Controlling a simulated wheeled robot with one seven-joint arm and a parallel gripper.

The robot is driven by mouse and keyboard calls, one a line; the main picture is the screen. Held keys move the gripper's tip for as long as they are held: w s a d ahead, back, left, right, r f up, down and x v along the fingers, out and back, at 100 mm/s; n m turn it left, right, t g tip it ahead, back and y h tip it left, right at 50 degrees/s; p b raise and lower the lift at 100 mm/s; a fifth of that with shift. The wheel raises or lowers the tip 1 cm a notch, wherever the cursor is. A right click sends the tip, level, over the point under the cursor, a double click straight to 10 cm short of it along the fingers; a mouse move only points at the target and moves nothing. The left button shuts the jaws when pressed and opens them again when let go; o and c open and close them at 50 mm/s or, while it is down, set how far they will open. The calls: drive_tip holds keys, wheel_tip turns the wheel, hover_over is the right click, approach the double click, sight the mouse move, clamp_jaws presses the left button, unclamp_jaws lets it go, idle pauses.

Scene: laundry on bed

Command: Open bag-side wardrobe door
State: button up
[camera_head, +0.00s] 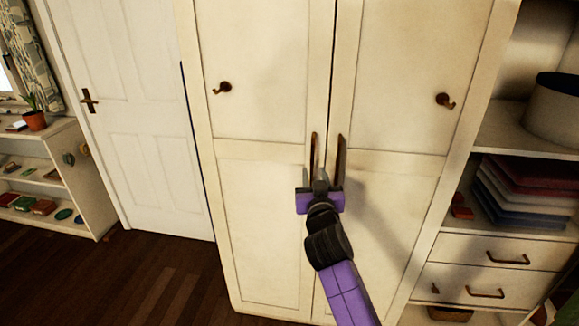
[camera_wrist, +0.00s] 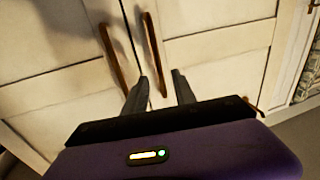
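The cream wardrobe has a left door (camera_head: 255,75) and a right door (camera_head: 395,70), both shut, with a narrow seam between them. A brown vertical bar handle (camera_head: 314,152) is on the left door and another (camera_head: 341,155) on the right door. My gripper (camera_head: 317,174) is at the lower end of the left handle, fingers pointing at the door. In the wrist view the fingers are apart, and the left handle (camera_wrist: 151,45) appears between their tips. Contact cannot be told. The right handle (camera_wrist: 112,55) lies outside the fingers. No bag is in view.
Hooks (camera_head: 222,88) (camera_head: 445,100) stick out from both doors. A white room door (camera_head: 130,130) and low shelf (camera_head: 85,215) stand left. Open shelves with folded cloth (camera_head: 525,190) and drawers (camera_head: 500,255) adjoin on the right. Dark wood floor (camera_head: 110,280) is clear at lower left.

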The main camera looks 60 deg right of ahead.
sight(312, 162)
drive_tip(key=p+x, duration=0.1)
drive_tip(key=x, duration=0.6)
drive_tip(key=shift+w+d+f+p, duration=0.1)
drive_tip(key=shift+w+d+p, duration=0.05)
drive_tip(key=shift+d+p, duration=0.15)
clamp_jaws()
idle(1.3)
